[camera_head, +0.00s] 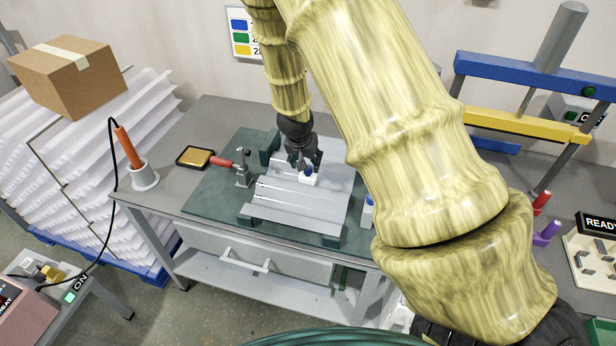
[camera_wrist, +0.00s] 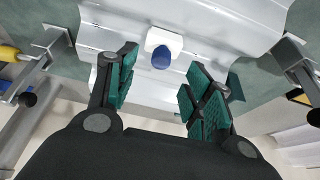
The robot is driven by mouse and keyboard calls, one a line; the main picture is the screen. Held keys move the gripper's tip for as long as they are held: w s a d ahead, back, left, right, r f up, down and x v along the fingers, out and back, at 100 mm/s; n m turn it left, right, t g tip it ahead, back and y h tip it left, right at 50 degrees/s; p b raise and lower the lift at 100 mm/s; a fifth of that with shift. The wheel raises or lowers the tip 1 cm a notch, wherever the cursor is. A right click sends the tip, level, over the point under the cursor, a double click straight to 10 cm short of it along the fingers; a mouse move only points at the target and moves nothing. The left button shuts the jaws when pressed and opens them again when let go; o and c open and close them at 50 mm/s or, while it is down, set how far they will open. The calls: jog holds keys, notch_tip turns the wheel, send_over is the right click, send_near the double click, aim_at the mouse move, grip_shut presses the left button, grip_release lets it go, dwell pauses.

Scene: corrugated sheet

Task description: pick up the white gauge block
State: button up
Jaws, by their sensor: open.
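The white gauge block (camera_head: 308,180) with a blue knob on top sits on a grey corrugated metal sheet (camera_head: 290,207) on the workbench. In the wrist view the block (camera_wrist: 164,37) is near the top centre, its blue knob toward the gripper. My gripper (camera_head: 303,164) is open and empty just above and behind the block in the head view. In the wrist view its green-padded fingers (camera_wrist: 160,85) stand apart, one on each side of the knob's line. The block lies ahead of the fingertips, and no contact shows.
A toggle clamp with a red handle (camera_head: 222,163) stands left of the sheet. A white and blue item (camera_head: 368,213) stands to its right, partly hidden by my arm. A yellow pad tray (camera_head: 196,157) and an orange-handled tool in a holder (camera_head: 143,176) lie further left.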

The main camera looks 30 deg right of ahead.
aim_at(308, 175)
jog(key=shift+w+p+x, duration=0.15)
jog(key=shift+p+x, duration=0.4)
jog(key=shift+x, duration=1.25)
jog(key=shift+w+p+x, duration=0.15)
jog(key=shift+p+x, duration=0.35)
jog(key=shift+x, duration=1.3)
jog(key=shift+d+r, duration=0.15)
jog(key=shift+c, duration=0.4)
grip_shut()
